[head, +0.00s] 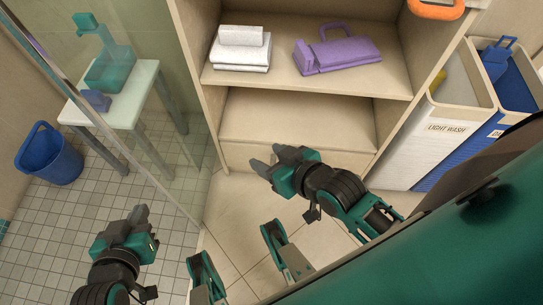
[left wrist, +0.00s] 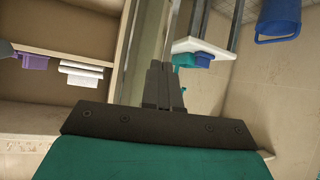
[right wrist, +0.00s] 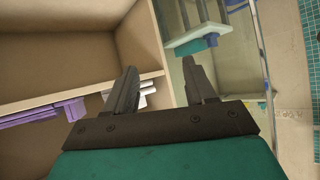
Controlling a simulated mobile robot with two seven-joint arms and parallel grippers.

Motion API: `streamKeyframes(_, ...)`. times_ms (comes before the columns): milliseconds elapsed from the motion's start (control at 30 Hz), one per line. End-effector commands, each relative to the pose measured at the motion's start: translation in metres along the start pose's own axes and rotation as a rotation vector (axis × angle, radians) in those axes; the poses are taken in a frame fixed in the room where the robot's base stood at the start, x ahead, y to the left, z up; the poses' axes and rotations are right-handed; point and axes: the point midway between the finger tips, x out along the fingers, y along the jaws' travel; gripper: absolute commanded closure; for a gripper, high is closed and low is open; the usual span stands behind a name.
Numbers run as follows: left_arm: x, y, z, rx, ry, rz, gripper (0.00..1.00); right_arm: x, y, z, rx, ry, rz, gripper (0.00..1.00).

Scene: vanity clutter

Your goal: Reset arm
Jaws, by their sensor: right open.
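My left gripper (head: 139,214) is low over the tiled floor at the left in the head view. In the left wrist view its two fingers (left wrist: 165,85) are together, with nothing seen between them. My right gripper (head: 265,160) is in front of the shelf unit's lower part, its fingers pointing left. In the right wrist view its fingers (right wrist: 160,82) are apart and nothing is between them.
A shelf unit (head: 252,157) holds folded white towels (head: 240,55) and a purple item (head: 340,55). A glass panel (head: 180,110), white stool (head: 140,92) and blue bucket (head: 48,155) are left. Floor between my grippers is clear.

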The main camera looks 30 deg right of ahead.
Motion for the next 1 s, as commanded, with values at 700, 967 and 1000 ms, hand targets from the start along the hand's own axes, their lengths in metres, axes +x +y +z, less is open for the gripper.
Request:
streamKeyframes(700, -0.045, -0.009, -0.049, 0.007, -0.007, -0.033, 1.00, -0.045, 0.006, -0.048, -0.057, -0.019, 0.042, 0.45)
streamKeyframes(967, -0.081, -0.019, -0.081, 0.016, -0.017, -0.066, 1.00, -0.080, 0.014, -0.082, -0.066, -0.026, 0.073, 0.45)
streamKeyframes(1000, -0.084, -0.020, -0.085, 0.017, -0.016, -0.069, 1.00, -0.084, 0.015, -0.086, -0.067, -0.025, 0.077, 0.45)
